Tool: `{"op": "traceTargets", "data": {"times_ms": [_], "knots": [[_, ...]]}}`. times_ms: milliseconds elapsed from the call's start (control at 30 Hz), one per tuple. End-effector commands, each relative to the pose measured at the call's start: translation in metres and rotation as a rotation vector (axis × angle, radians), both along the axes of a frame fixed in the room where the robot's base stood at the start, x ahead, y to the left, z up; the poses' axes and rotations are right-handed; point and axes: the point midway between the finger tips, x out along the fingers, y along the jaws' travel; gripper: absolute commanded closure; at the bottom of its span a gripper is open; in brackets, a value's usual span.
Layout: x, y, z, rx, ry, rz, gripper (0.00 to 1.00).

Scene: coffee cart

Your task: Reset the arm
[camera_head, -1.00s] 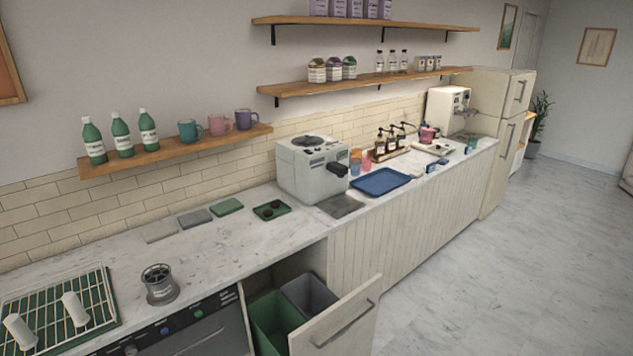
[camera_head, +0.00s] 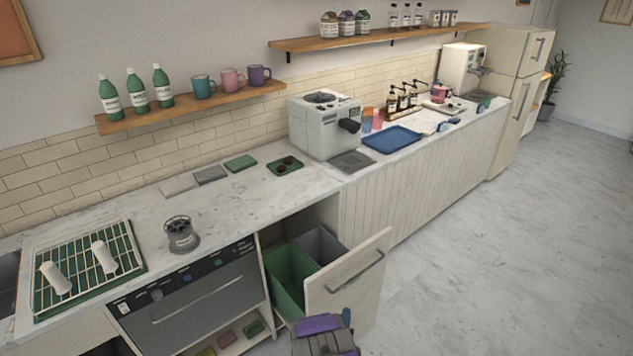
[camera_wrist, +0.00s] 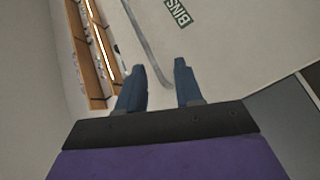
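My gripper (camera_wrist: 159,66) shows in the wrist view as two dark blue fingers standing apart, with nothing between them. The purple and grey end of my arm (camera_head: 322,338) shows at the bottom of the head view, in front of the open bin drawer (camera_head: 345,278). In the wrist view, the pale drawer front (camera_wrist: 235,50) with a green "BINS" label and a grey handle (camera_wrist: 150,52) lies beyond the fingers. I cannot tell whether the fingers touch anything there.
The pulled-out drawer holds a green bin (camera_head: 286,280) and a grey bin (camera_head: 320,246). To its left are the dishwasher (camera_head: 200,310), a rack (camera_head: 125,245) with two white items, and a grey cup-like container (camera_head: 180,236). The floor (camera_head: 470,260) at right is clear.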

Motion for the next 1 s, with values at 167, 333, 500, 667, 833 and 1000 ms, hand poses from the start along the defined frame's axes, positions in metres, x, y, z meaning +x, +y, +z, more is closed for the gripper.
{"op": "traceTargets", "data": {"times_ms": [167, 333, 500, 667, 833, 1000], "knots": [[0.023, 0.019, 0.018, 0.175, 0.095, -0.022, 0.65], [0.037, 0.03, 0.041, 0.363, 0.211, -0.037, 0.65], [0.044, 0.046, 0.073, 0.521, 0.318, -0.043, 0.65], [0.041, 0.069, 0.101, 0.627, 0.419, -0.046, 0.65], [0.031, 0.087, 0.135, 0.725, 0.521, -0.05, 0.65], [0.011, 0.089, 0.177, 0.82, 0.633, -0.057, 0.65]]}}
